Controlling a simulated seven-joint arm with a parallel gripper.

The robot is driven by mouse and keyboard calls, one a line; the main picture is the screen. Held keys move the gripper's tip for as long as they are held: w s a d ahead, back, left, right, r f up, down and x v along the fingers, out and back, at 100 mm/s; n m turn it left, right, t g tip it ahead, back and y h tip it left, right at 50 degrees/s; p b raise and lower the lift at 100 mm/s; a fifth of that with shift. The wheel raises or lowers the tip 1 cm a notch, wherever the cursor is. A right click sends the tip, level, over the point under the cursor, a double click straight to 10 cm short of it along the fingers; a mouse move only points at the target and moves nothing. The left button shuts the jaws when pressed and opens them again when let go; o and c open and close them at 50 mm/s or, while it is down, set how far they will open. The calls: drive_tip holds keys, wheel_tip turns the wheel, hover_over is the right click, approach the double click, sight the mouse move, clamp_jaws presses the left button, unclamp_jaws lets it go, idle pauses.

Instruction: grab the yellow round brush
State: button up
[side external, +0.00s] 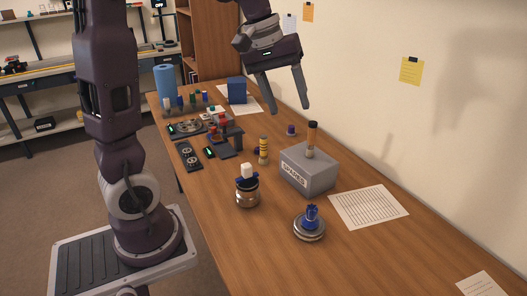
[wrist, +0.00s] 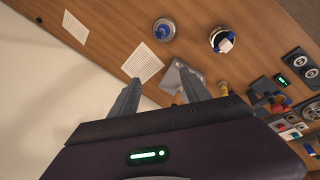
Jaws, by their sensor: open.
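A small upright cylinder with yellow and dark bands (side external: 263,150) stands on the table left of the grey box in the side view; it looks like the yellow round brush. A yellow piece (wrist: 224,88) beside the right finger in the wrist view seems to be the same thing, partly hidden by my gripper. My gripper (side external: 289,112) is open and empty, held above the table behind the cylinder and the box. In the wrist view its fingers (wrist: 163,80) are spread apart, with part of the box between and beyond them.
The grey box (side external: 308,176) labelled "SPARES" has a brown-topped upright piece (side external: 312,135) on it. A metal ring with a white block (side external: 247,190) and a round base with a blue part (side external: 310,224) stand in front. Paper (side external: 368,206) lies right; several devices crowd the left.

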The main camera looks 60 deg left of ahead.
drive_tip(key=w+a+f+n, duration=0.3)
drive_tip(key=w+a+f, duration=0.2)
drive_tip(key=a, duration=0.3)
drive_tip(key=n+g+y, duration=0.2)
drive_tip(key=n+g, duration=0.1)
drive_tip(key=n, duration=0.1)
hover_over(264, 150)
drive_tip(key=a, duration=0.2)
wheel_tip(264, 150, down, 19)
drive_tip(key=shift+w+d+f, duration=0.1)
drive_tip(key=shift+w, duration=0.05)
drive_tip(key=f, duration=0.7)
drive_tip(key=shift+w+d+f, duration=0.1)
drive_tip(key=shift+d+f, duration=0.15)
clamp_jaws()
